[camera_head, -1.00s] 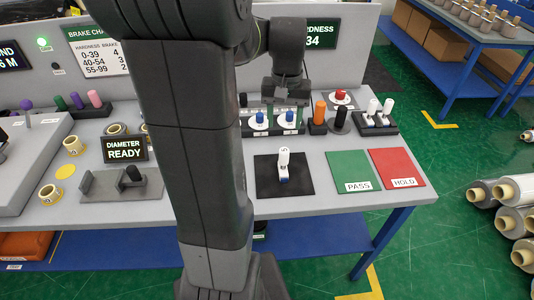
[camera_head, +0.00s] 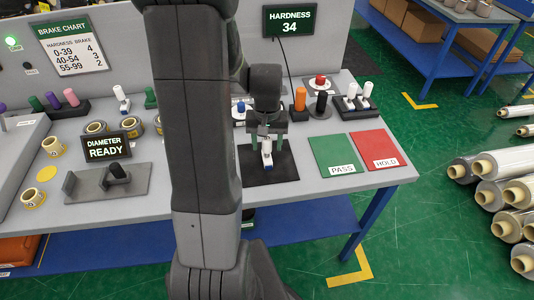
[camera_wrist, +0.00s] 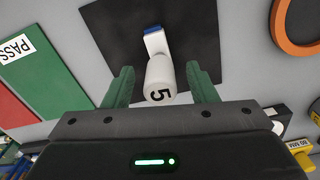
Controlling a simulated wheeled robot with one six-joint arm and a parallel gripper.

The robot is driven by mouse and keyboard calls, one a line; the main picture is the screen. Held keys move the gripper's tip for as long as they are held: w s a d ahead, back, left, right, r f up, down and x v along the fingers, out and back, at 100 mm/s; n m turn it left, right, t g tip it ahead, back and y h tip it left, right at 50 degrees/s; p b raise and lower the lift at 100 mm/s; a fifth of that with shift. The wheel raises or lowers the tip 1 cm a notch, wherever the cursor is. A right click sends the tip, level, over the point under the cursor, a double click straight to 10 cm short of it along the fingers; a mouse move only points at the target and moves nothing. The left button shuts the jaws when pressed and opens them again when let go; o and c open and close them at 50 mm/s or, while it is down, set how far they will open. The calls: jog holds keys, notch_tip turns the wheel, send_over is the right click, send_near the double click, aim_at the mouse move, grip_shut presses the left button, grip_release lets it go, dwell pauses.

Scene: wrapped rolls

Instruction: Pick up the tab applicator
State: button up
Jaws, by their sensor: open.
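The tab applicator is a white handle with a blue foot and a "5" on its end. It stands on a black mat (camera_head: 284,172) on the bench. In the wrist view the applicator (camera_wrist: 158,78) lies between the two green fingers of my gripper (camera_wrist: 160,70), with a gap on each side. In the head view my gripper (camera_head: 264,146) is over the mat, and the applicator (camera_head: 267,153) shows below it. My gripper is open and holds nothing. My arm hides part of the bench behind it.
The green PASS pad (camera_head: 334,154) and red HOLD pad (camera_head: 373,148) lie to the right of the mat. Upright orange (camera_head: 300,98) and white (camera_head: 352,92) handles stand behind. The diameter display (camera_head: 104,147) stands left of my arm.

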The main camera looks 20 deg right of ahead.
jog(key=shift+f, duration=0.25)
grip_shut()
jog(key=shift+r, duration=0.1)
